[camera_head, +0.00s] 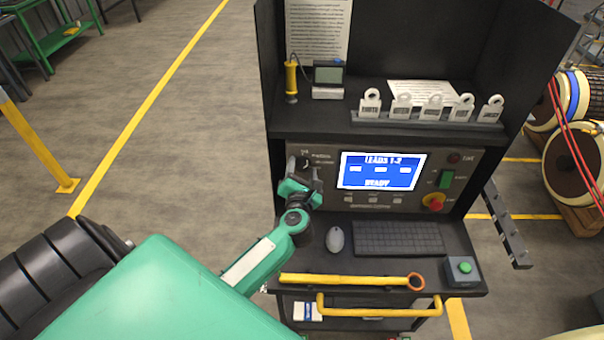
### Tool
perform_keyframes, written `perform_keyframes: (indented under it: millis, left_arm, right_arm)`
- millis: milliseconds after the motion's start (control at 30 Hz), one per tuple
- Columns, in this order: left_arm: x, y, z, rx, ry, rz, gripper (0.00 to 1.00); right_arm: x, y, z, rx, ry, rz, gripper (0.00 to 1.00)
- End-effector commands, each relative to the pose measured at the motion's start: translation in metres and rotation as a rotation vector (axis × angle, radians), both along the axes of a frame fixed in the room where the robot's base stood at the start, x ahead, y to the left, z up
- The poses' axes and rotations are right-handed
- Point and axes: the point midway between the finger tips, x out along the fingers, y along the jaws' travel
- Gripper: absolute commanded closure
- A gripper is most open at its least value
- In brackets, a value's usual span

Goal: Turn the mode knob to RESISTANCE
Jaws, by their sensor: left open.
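The test console's grey panel (469,167) carries a lit blue screen (381,171) reading "LEADS 1-2" and "READY". The mode knob seems to be at the panel's upper left, where small white labels show. It is mostly hidden by my gripper, so I cannot read its setting. My left gripper (299,163) is open, right in front of that left part of the panel. I cannot tell whether its fingers touch the knob. My right gripper is not in view.
A shelf above holds a yellow-handled tool (291,79), a small meter (328,78) and several white tags. A red-yellow switch (435,202) is at right.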

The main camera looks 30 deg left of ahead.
Motion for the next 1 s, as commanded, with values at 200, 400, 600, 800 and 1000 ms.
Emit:
perform_keyframes:
  millis: [200, 400, 600, 800, 1000]
  left_arm:
    - [-0.021, -0.012, -0.004, -0.003, 0.001, -0.001, 0.44]
    - [-0.060, -0.035, -0.005, -0.003, 0.002, -0.001, 0.44]
    - [-0.095, -0.056, -0.002, -0.003, 0.001, 0.000, 0.44]
    - [-0.114, -0.067, 0.000, -0.002, 0.001, -0.001, 0.44]
    - [-0.118, -0.070, 0.002, 0.001, 0.001, 0.000, 0.44]
  right_arm:
    - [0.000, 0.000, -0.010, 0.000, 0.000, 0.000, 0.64]
    - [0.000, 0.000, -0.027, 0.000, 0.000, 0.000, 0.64]
    - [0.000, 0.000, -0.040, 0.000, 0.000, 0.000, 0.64]
    - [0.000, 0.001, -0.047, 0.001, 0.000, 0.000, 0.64]
    - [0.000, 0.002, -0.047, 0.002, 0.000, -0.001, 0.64]
